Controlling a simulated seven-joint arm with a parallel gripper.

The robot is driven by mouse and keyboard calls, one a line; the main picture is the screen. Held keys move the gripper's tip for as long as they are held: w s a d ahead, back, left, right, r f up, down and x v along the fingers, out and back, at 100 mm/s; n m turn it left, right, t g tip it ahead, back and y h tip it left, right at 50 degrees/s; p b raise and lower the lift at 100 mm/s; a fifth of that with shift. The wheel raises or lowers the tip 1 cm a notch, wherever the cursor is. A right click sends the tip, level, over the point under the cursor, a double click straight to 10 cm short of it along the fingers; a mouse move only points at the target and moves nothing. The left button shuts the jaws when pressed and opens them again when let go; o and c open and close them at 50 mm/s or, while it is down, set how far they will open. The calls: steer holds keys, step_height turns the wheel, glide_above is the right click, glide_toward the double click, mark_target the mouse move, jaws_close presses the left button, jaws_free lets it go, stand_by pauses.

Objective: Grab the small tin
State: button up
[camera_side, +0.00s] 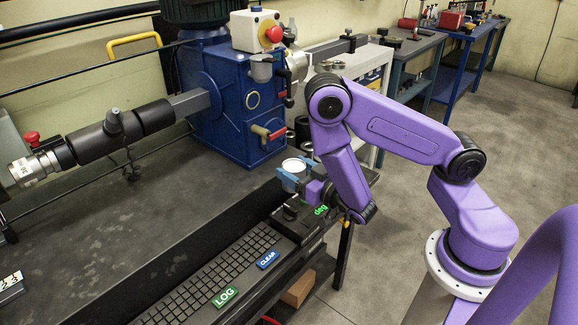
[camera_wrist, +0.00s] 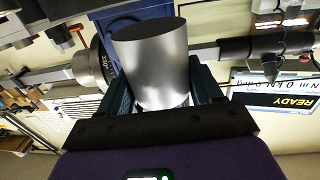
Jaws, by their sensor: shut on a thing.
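The small tin is a silvery cylinder. In the side view the tin (camera_side: 293,166) shows its pale round top between the blue fingers of my gripper (camera_side: 291,178), over the right end of the bench. In the wrist view the tin (camera_wrist: 152,68) fills the space between the two dark blue fingers of my gripper (camera_wrist: 158,92), which press on it from both sides. My gripper is shut on the tin. Whether the tin's base touches a surface below is hidden by my gripper in the side view.
A blue machine (camera_side: 235,105) with a red button box (camera_side: 256,31) stands behind my gripper. A keyboard (camera_side: 215,275) with a green LOG key (camera_side: 225,297) and a blue CLEAR key (camera_side: 268,259) lies in front. The bench top (camera_side: 110,235) at left is mostly clear.

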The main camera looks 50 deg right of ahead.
mark_target(302, 174)
steer(key=shift+s+a, duration=0.2)
steer(key=shift+s, duration=2.9)
steer(key=shift+s, duration=0.4)
steer(key=shift+a, duration=0.1)
